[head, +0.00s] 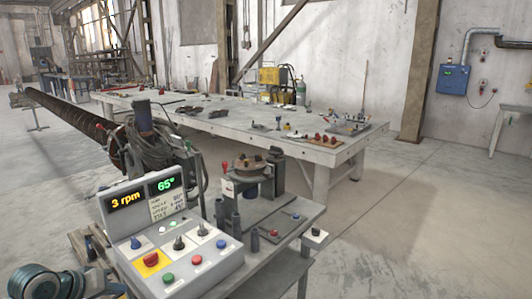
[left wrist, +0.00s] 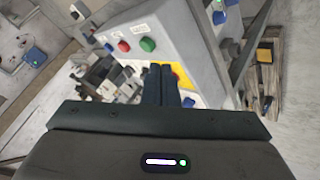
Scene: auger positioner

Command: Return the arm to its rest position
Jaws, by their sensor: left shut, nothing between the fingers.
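My left arm comes in at the lower left of the head view, and my left gripper (head: 97,268) is beside the left side of the control console (head: 205,262). In the left wrist view the two dark fingers of my left gripper (left wrist: 161,68) lie side by side, shut and empty. They are in front of the console (left wrist: 182,35), with its red button (left wrist: 124,46), green button (left wrist: 148,44) and yellow plate (left wrist: 182,76) close around the tips. I cannot tell whether they touch it. In the head view the console displays read "3 rpm" and "65°". My right gripper is not in view.
A long auger (head: 70,116) runs from the back left toward the console. A stand with a round clamp (head: 252,165) is right of it, and a large workbench (head: 240,122) with tools is behind. A wooden pallet (head: 84,240) lies left. Open floor (head: 420,220) is at right.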

